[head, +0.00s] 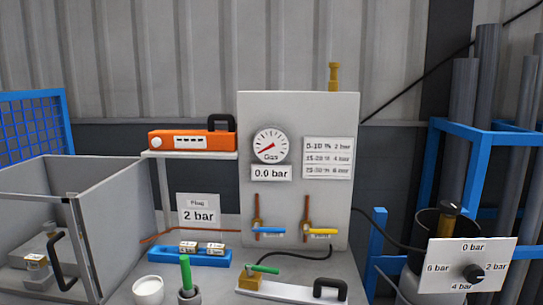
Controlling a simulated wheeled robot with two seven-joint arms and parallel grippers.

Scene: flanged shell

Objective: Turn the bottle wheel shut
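A gas bottle (413,287) stands at the right, partly hidden behind a white dial plate (447,258) marked 0, 2, 4 and 6 bar. A black knob (474,274) sits on the plate; its exact pointer setting is too small to tell. A brass-coloured fitting (449,210) rises at the bottle's top inside a dark collar (433,230). It may be the bottle wheel, but I cannot tell, nor whether it is open or shut. The gas gauge (271,145) reads 0.0 bar on its label. Neither of my grippers is in view.
A grey panel (297,215) carries a blue lever (268,231) and a yellow lever (323,232). A blue frame (480,138) with grey cylinders stands around the bottle's back. A dark hose (385,237) runs from panel to bottle. An open grey box (110,205) stands left.

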